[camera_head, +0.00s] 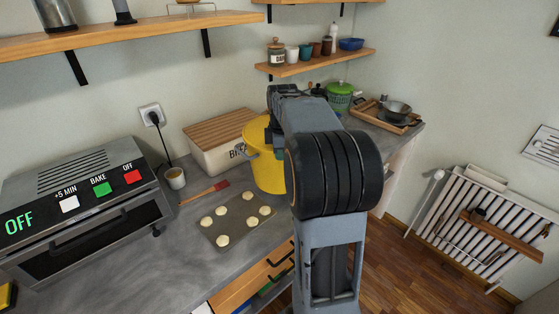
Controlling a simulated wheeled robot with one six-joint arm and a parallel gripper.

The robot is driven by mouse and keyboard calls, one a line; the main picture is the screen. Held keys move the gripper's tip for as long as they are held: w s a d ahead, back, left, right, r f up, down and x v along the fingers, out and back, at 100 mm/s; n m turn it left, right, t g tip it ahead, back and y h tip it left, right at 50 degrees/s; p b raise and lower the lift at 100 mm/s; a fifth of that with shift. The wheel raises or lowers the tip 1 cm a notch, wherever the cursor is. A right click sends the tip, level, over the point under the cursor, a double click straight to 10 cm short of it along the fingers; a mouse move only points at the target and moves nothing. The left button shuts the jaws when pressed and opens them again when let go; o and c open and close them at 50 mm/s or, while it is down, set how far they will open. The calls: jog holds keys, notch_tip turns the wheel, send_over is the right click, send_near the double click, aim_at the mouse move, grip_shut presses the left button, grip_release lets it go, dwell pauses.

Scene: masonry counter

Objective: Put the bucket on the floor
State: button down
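The yellow bucket (265,172) stands upright on the grey counter, right of the bread box. My arm stretches in front of it and hides its right side. My gripper (272,136) is at the upper part of the bucket, by its rim. The fingertips are mostly hidden by the arm and the bucket, so I cannot tell whether they are open or shut on it. The wooden floor (395,270) shows at the lower right, below the counter.
The bread box (215,155) stands left of the bucket. A baking sheet with dough rounds (238,222) and a red spatula (205,192) lie in front. An oven (85,225) is at left. A shelf (320,64) hangs above. A radiator (485,220) is at right.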

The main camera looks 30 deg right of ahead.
aim_at(280, 178)
jog(key=shift+w+d+f, duration=0.1)
jog(key=shift+w+f, duration=0.4)
jog(key=shift+f, duration=0.05)
jog(key=f, duration=0.3)
jog(key=shift+w+d, duration=0.1)
jog(key=shift+w, duration=0.15)
jog(key=shift+f, duration=0.3)
jog(key=shift+f, duration=0.15)
jog(key=c, duration=1.4)
grip_release()
